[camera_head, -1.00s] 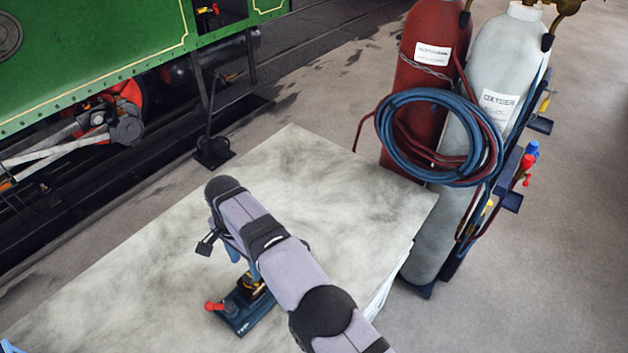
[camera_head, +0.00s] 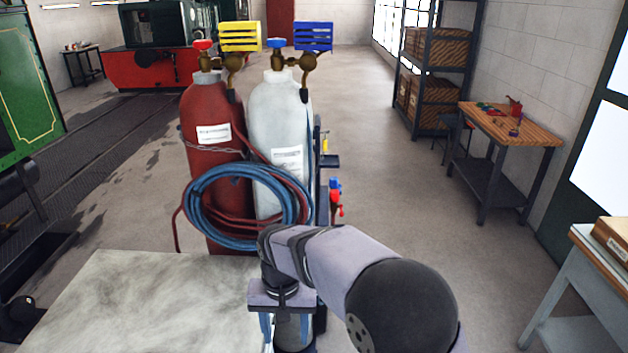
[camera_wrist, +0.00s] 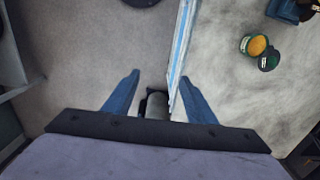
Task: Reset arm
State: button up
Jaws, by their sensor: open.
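My gripper (camera_head: 287,335) points down at the right edge of the pale table (camera_head: 150,300) in the head view. In the wrist view its two blue fingers (camera_wrist: 160,80) are spread apart with nothing held. The right finger overlaps the table's edge, and the left finger is over the floor. A dark and grey rounded thing shows low between the fingers; I cannot tell what it is. My arm comes in from the lower right.
A small green tin with orange contents (camera_wrist: 258,46) stands on the table beside a dark round piece. A red cylinder (camera_head: 208,160) and a white cylinder (camera_head: 268,110) with coiled hoses (camera_head: 205,205) stand just behind. Open floor (camera_head: 400,230) lies to the right, before a wooden-topped workbench (camera_head: 545,135).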

jog(key=s+d+f+b, duration=0.1)
jog(key=s+d+f, duration=0.1)
jog(key=s+d, duration=0.6)
jog(key=s+d+f+b, duration=0.1)
jog(key=s+d, duration=0.6)
jog(key=d, duration=0.7)
jog(key=shift+s+d+f, duration=0.15)
jog(key=shift+s+f, duration=0.25)
jog(key=shift+f, duration=0.35)
jog(key=shift+c, duration=0.5)
